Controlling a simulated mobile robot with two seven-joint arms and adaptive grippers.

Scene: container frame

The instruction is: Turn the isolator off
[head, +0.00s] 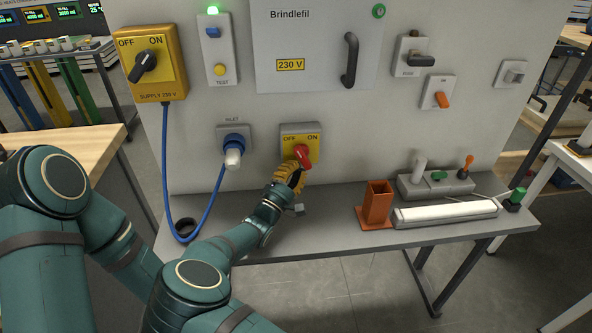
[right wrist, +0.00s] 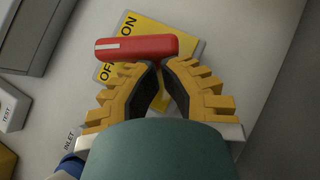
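The isolator (head: 288,133) is a grey box with a yellow plate marked OFF and ON, low on the pale panel, and has a red rotary handle (head: 303,156). My left gripper is not in view.
A yellow supply switch (head: 158,86) with a black knob is at upper left. A blue inlet plug (head: 235,142) with its cable is left of the isolator. On the shelf (head: 330,232) stand an orange holder (head: 376,205) and a white bar (head: 445,213). A green lamp (head: 212,10) is lit.

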